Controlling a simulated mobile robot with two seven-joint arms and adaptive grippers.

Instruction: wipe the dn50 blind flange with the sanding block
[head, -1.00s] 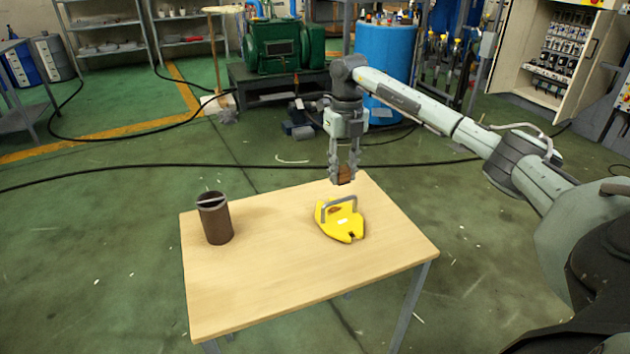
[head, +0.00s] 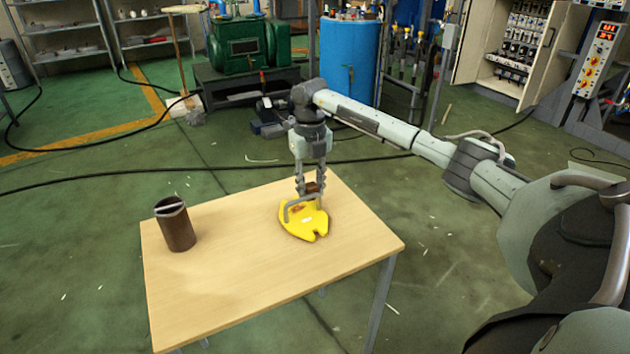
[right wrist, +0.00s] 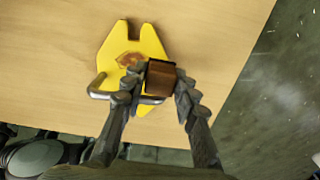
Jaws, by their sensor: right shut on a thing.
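A yellow plate-like piece (head: 301,224) with a notch, a grey bar handle and a reddish-brown patch lies on the table. It is the only piece here that could be the flange, and it also shows in the right wrist view (right wrist: 150,45). My right gripper (head: 309,191) points down over its far part, shut on the brown sanding block (right wrist: 161,79). In the right wrist view the block overlaps the plate's edge beside the handle and the patch. I cannot tell whether it touches the plate. My left gripper is not in view.
The light wooden table (head: 235,285) has clear room in front and between the pieces. A dark brown open cylinder (head: 176,228) stands upright at its left. A blue drum (head: 349,58) and a green machine (head: 243,45) stand behind. A black cable crosses the floor.

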